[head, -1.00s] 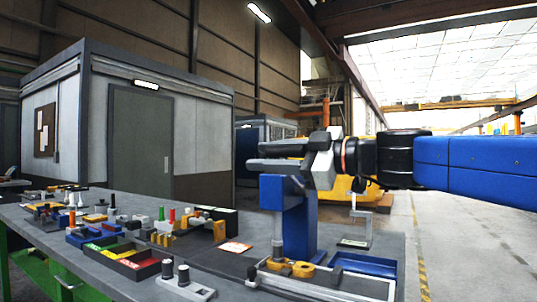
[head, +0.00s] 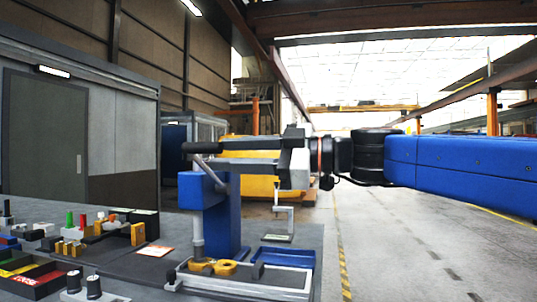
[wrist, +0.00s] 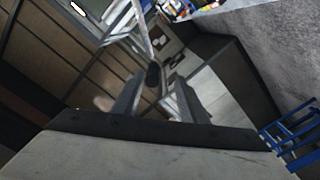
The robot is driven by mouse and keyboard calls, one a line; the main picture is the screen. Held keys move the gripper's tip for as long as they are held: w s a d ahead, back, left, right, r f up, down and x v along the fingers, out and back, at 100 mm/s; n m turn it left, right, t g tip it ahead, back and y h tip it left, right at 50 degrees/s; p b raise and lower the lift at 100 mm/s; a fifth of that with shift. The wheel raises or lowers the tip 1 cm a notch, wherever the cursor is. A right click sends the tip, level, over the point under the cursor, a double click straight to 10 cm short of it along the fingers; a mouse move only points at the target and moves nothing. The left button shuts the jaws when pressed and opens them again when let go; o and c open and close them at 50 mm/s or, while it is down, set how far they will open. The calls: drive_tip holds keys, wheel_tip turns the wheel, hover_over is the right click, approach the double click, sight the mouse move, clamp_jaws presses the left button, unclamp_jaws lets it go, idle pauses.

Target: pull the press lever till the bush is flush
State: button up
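The blue press (head: 222,225) stands on the bench in the head view, its grey ram (head: 197,235) pointing down at a yellow part (head: 226,267) on the base. The bush cannot be made out, nor whether it is flush. The press lever (head: 207,170) is a thin grey rod slanting up to the left. In the wrist view it ends in a black knob (wrist: 153,75). My gripper (wrist: 153,98) is open, fingers apart, with the knob seen in the gap near the fingertips. Neither finger visibly grips it. In the head view my gripper (head: 245,156) is level, above the press.
A blue tray (head: 290,258) lies right of the press, with a small grey stand (head: 283,222) behind. Open floor (head: 410,250) is at the right.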

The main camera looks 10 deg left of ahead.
drive_tip(key=d, duration=0.7)
drive_tip(key=shift+s, duration=0.4)
drive_tip(key=d+f+m+t+h, duration=0.1)
drive_tip(key=d+f+m+h, duration=0.25)
drive_tip(key=f, duration=0.45)
drive_tip(key=d+f+m+t+h, duration=0.2)
drive_tip(key=d+f+m, duration=0.25)
drive_tip(key=f, duration=0.45)
drive_tip(key=s+d+f+m+h, duration=0.3)
drive_tip(key=d+f+m+h, duration=0.1)
drive_tip(key=d+f, duration=0.5)
drive_tip(key=s+d+f+m+h, duration=0.4)
drive_tip(key=d+f+m, duration=0.3)
drive_tip(key=d+f, duration=0.3)
drive_tip(key=s+d+f+m+h, duration=0.4)
drive_tip(key=d+f+m, duration=0.1)
drive_tip(key=d+f, duration=0.5)
wheel_tip(320, 180, down, 3)
drive_tip(key=shift+s+r+m+t, duration=0.1)
drive_tip(key=shift+s+m+t, duration=0.05)
drive_tip(key=shift+m+t, duration=0.15)
